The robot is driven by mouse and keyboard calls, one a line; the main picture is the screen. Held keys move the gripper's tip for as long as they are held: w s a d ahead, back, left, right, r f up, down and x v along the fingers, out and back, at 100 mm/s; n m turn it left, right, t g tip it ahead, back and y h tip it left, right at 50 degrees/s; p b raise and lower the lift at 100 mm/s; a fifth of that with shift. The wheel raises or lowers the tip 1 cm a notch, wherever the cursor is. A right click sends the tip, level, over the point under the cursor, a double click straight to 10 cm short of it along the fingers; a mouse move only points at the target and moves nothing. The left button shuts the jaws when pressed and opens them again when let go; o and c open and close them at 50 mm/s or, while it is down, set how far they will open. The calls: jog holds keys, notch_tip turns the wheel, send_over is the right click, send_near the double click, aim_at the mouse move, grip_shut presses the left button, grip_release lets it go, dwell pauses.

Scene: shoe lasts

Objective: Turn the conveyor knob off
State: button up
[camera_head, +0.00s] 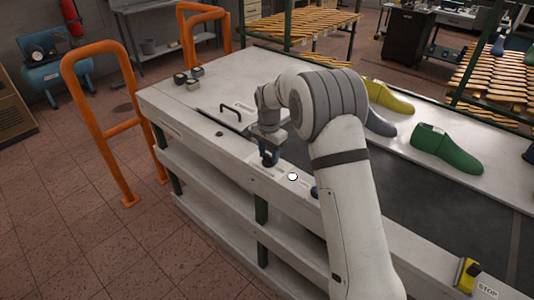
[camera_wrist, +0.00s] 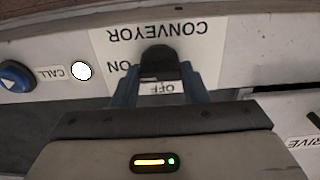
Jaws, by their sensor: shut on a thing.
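The black conveyor knob (camera_wrist: 160,60) sits on a white plate (camera_wrist: 215,35) marked CONVEYOR, which appears upside down in the wrist view. The ON label is left of the knob, partly covered. The OFF label (camera_wrist: 165,87) lies between my fingers on the near side of the knob. My gripper (camera_wrist: 158,76) has its two blue fingers on either side of the knob and is shut on it. I cannot tell which label the knob points at. In the head view my gripper (camera_head: 268,158) points down onto the bench's front ledge and hides the knob.
A blue CALL button (camera_wrist: 14,76) and a round white lamp (camera_wrist: 81,71) are left of the knob. In the head view, a green shoe last (camera_head: 445,150) and a yellow one (camera_head: 390,97) lie beyond the arm. A yellow STOP unit (camera_head: 467,273) is at lower right.

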jog(key=c, duration=0.3)
jog(key=shift+a+r, duration=0.1)
jog(key=shift+a, duration=0.1)
jog(key=shift+d, duration=0.1)
